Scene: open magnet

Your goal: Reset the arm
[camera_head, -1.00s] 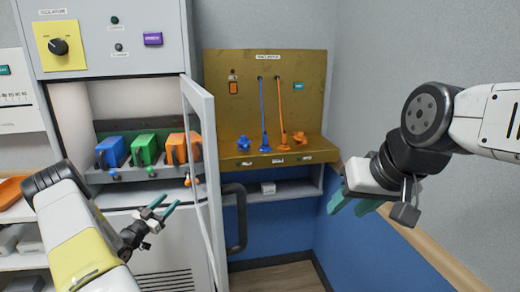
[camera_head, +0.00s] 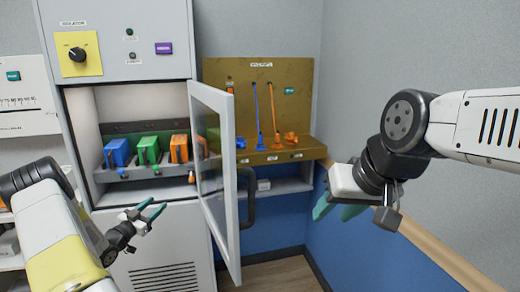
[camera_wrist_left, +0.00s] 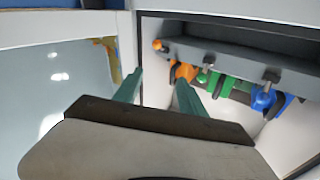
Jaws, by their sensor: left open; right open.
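My left gripper (camera_head: 150,215) is open and empty in the head view, in front of the white cabinet below its open compartment. Its two green fingers also show in the left wrist view (camera_wrist_left: 158,92), apart with nothing between them. My right gripper (camera_head: 333,204) hangs at the right of the head view, in front of the blue lower wall, with no object seen in it. Its arm reaches in from the right edge. The cabinet door (camera_head: 217,170) stands open, to the right of my left gripper.
A blue block (camera_head: 117,152), a green block (camera_head: 148,149) and an orange block (camera_head: 179,148) sit in the compartment rack. A brown panel (camera_head: 290,110) with blue and orange cords stands behind the door. A dark curved handle (camera_head: 249,200) is beside the door. Free space lies between the door and my right gripper.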

